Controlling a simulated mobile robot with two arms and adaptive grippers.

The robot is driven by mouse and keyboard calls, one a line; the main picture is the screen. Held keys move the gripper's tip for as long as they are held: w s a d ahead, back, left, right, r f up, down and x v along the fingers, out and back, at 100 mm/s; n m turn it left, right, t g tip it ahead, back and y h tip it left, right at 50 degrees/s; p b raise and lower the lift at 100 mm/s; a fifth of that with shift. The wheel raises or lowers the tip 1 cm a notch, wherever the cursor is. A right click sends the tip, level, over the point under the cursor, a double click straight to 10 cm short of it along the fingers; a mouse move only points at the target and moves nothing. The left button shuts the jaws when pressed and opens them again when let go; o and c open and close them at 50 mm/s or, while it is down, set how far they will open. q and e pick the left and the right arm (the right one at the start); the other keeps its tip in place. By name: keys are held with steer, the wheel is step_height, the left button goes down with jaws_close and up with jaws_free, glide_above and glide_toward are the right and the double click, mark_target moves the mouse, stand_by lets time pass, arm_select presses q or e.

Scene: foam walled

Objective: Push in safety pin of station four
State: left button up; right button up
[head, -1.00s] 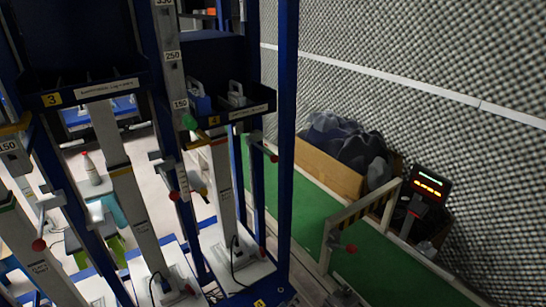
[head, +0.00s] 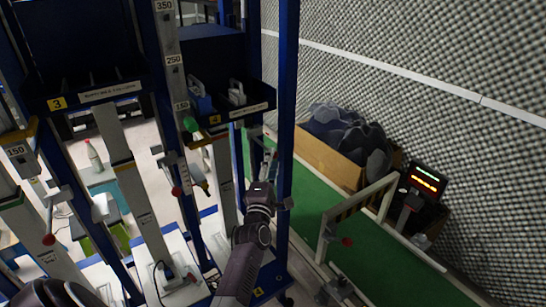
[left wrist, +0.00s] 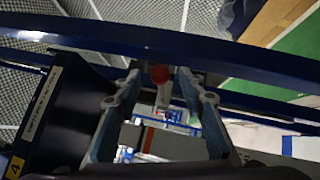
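Station four is the frame marked with a yellow 4 under its dark blue tray (head: 238,112), at the right end of the rack. Its safety pin has a red ball knob (left wrist: 160,74), which shows in the left wrist view near the middle, between and beyond my fingertips. In the head view the knob is hidden by my gripper. My left gripper (head: 267,162) reaches up between the station's pale column (head: 225,185) and the blue post. In the left wrist view its fingers (left wrist: 164,92) are apart with nothing held. I cannot tell contact. My right gripper is not in view.
A blue post (head: 287,120) stands close right of my left gripper. Another red-knobbed pin (head: 176,192) is left of station four's column. To the right are a low barrier (head: 345,213), a cardboard box (head: 325,157) and a red-lit display (head: 426,182). The green floor strip between is clear.

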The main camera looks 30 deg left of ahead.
arm_select(q)
steer(key=shift+x, duration=0.85)
steer(key=shift+c, duration=0.3)
jaws_close()
